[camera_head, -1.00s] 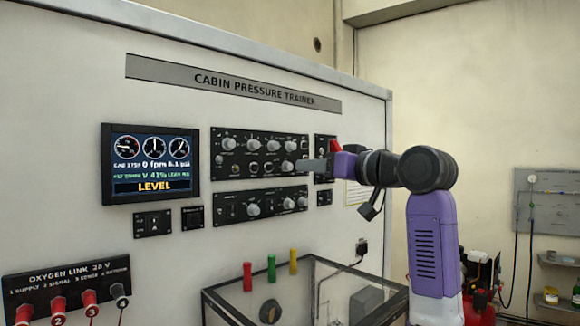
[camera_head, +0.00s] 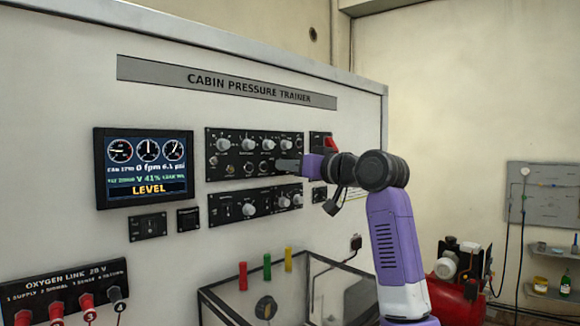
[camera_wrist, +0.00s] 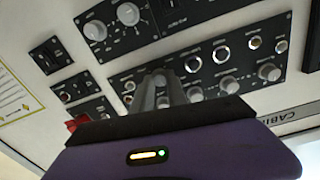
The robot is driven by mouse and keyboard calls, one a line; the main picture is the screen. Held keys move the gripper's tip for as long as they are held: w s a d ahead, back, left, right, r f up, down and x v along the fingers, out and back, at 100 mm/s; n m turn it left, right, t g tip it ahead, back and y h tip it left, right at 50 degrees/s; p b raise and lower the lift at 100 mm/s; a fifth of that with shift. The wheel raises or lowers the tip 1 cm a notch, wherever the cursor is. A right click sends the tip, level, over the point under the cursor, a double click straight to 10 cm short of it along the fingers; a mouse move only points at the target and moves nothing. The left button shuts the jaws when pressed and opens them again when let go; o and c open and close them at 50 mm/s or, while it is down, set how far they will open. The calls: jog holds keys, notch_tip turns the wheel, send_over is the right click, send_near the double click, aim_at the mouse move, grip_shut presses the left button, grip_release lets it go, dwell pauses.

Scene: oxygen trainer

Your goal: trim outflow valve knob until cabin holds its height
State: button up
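The upper knob panel (camera_head: 213,172) on the trainer wall carries several pale knobs; its labels are too small to read, so I cannot tell which is the outflow valve knob. My gripper (camera_head: 282,165) is at the panel's lower right, its tips over a knob there. In the wrist view my gripper (camera_wrist: 165,78) points at the panel with its two fingers close together. Whether they grip a knob is hidden. The display (camera_head: 146,168) reads "0 fpm", "V 41%" and "LEVEL"; the cabin height digits are blurred.
A second knob panel (camera_head: 226,209) lies just below. A red guarded switch (camera_head: 330,143) sits right of the upper panel. Red, green and yellow posts (camera_head: 267,267) stand above a glass-sided box below. The wall left of the arm is open.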

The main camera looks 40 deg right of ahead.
grip_shut()
jog(key=shift+m, duration=0.3)
jog(key=o, duration=0.8)
grip_release()
jog(key=shift+c, duration=0.2)
jog(key=shift+s, duration=0.1)
jog(key=s+b, duration=0.3)
jog(key=s, duration=0.4)
jog(key=shift+s, duration=0.35)
